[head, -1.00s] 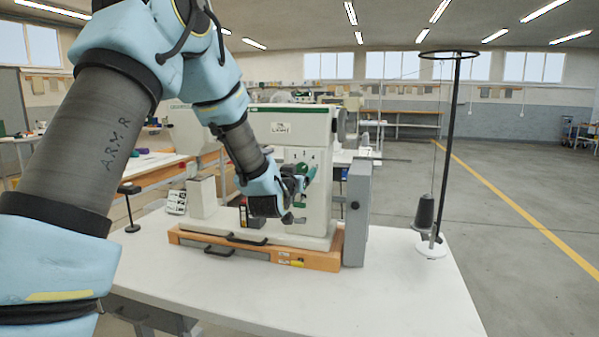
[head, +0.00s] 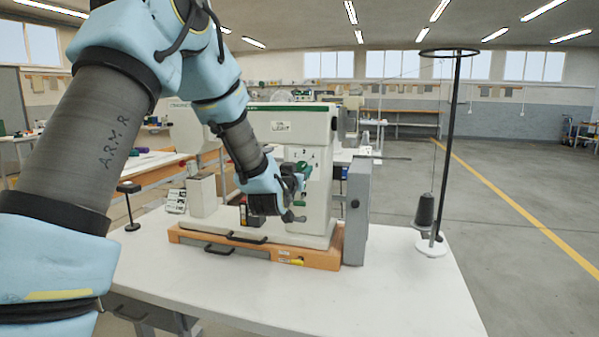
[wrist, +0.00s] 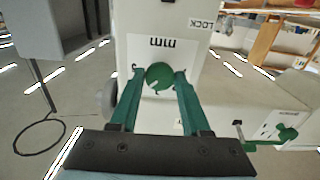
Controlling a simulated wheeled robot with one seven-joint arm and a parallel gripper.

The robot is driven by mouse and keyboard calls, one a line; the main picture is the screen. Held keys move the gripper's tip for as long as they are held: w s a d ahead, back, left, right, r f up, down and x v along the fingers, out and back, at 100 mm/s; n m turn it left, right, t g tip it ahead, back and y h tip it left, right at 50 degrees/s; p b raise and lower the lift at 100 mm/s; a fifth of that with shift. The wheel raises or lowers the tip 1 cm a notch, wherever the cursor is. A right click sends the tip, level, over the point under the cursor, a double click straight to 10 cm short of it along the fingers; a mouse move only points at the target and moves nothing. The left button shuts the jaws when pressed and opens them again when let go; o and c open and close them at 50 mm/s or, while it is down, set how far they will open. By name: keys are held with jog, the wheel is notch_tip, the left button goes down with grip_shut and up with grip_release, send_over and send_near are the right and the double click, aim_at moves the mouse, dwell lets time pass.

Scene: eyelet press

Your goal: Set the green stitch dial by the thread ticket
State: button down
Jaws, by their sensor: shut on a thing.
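The green stitch dial (wrist: 159,76) sits on the white front panel of the sewing machine (head: 290,128). In the wrist view its round face shows between the two green fingers of my gripper (wrist: 159,84), which is shut on it. The panel lettering "mm" appears upside down there. In the head view my gripper (head: 300,183) is at the machine's front and hides most of the dial. A dark thread cone (head: 425,211) stands on its stand at the right; I cannot read any thread ticket on it.
The machine stands on an orange-brown base (head: 318,257) on a white table (head: 390,300). A grey box (head: 357,212) stands right of the machine. A smaller green knob (wrist: 286,133) shows at the right of the wrist view. The front of the table is clear.

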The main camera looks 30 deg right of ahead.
jog(key=shift+f, duration=0.1)
jog(key=n+b, duration=0.3)
jog(key=b, duration=0.2)
jog(key=shift+f+n, duration=0.15)
jog(key=shift+n, duration=0.15)
jog(key=n+b, duration=0.3)
jog(key=shift+r+n+b, duration=0.2)
jog(key=shift+n+b, duration=0.6)
jog(key=shift+n, duration=0.1)
jog(key=shift+c, duration=1.9)
grip_release()
jog(key=shift+s, duration=0.1)
